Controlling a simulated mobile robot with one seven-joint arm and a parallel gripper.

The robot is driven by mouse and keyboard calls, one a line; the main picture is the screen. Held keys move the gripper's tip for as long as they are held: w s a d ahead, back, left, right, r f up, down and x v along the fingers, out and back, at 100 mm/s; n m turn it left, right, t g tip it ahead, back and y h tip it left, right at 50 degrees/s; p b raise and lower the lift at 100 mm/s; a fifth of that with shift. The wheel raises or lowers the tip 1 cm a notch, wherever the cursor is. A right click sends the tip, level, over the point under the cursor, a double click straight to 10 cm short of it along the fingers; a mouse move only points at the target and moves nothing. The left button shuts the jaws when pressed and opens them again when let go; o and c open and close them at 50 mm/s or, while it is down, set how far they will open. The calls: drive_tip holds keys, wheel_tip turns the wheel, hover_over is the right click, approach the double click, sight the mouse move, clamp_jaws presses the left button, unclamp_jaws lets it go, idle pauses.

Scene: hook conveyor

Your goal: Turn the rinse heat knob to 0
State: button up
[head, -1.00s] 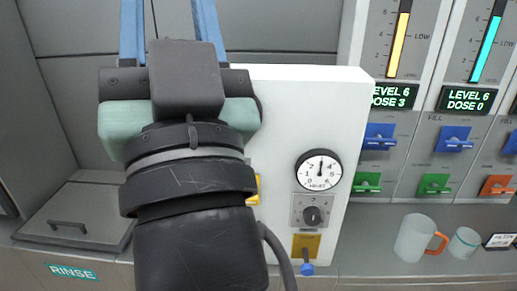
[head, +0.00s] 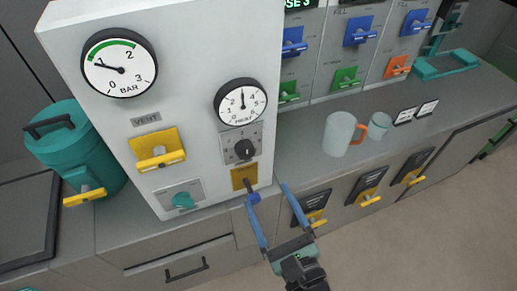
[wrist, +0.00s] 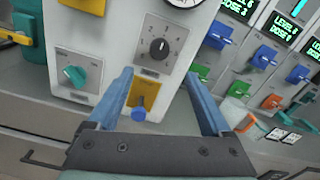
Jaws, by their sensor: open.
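A black round knob (head: 244,149) sits on a grey dial plate on the white cabinet's front, below a round white gauge (head: 241,103) whose needle points about straight up. The gauge's lettering is too small to read surely. In the wrist view the black knob (wrist: 159,48) shows ahead, between and beyond my fingertips; its exact setting is unclear. A teal knob (head: 183,200) sits on another plate lower left, also in the wrist view (wrist: 75,75). My gripper (head: 268,191), with blue fingers, is open and empty, below and right of the black knob, apart from it.
A yellow plate with a blue-tipped lever (head: 253,198) is just below the black knob, close to my left finger. A yellow vent lever (head: 160,157) is at left. A clear mug (head: 339,134) and a small cup (head: 379,126) stand on the counter to the right.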

sight(247, 154)
drive_tip(key=p+x, duration=0.1)
drive_tip(key=x, duration=1.1)
drive_tip(key=shift+w+a+p, duration=0.15)
drive_tip(key=shift+w+p, duration=0.1)
drive_tip(key=shift+p, duration=0.15)
clamp_jaws()
